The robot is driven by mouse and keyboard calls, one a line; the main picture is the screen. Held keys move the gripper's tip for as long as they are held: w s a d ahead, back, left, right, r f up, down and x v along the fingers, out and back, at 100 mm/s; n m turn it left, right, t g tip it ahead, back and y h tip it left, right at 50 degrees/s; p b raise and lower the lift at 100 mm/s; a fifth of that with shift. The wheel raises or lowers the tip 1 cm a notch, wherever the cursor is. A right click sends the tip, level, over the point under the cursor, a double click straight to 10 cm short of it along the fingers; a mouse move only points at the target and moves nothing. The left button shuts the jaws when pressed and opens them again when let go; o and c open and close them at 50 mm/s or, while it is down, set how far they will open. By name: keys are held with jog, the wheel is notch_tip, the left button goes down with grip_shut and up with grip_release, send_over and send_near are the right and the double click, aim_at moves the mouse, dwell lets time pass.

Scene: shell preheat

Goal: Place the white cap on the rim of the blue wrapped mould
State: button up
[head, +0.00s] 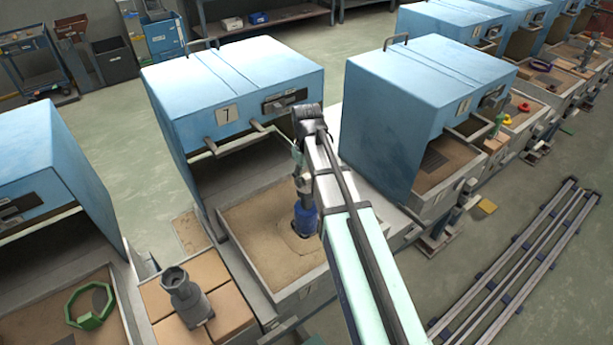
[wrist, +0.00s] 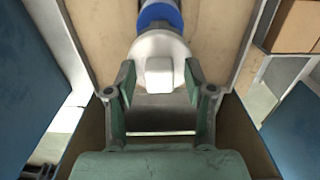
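The blue wrapped mould (head: 305,220) stands in the sand-coloured bed of station 7, below the end of my arm. In the wrist view the blue mould (wrist: 160,13) shows at the top edge. The white cap (wrist: 158,66), a round disc with a squarish knob, overlaps the mould's near end there. Contact all around the rim cannot be seen. My gripper (wrist: 160,72) has its two green fingers on either side of the knob, with a visible gap on each side. In the head view the cap is not clearly visible.
The tray wall (head: 300,285) surrounds the mould's bed, under the blue hood (head: 235,80) marked 7. Another blue hood (head: 425,85) stands close to the right. A grey fitting (head: 186,298) stands on tan blocks, and a green ring (head: 90,305) lies at lower left.

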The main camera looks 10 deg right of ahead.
aim_at(307, 176)
jog(key=shift+r, duration=0.1)
notch_tip(307, 176, up, 12)
jog(key=b, duration=0.3)
dwell(0.5)
dwell(1.2)
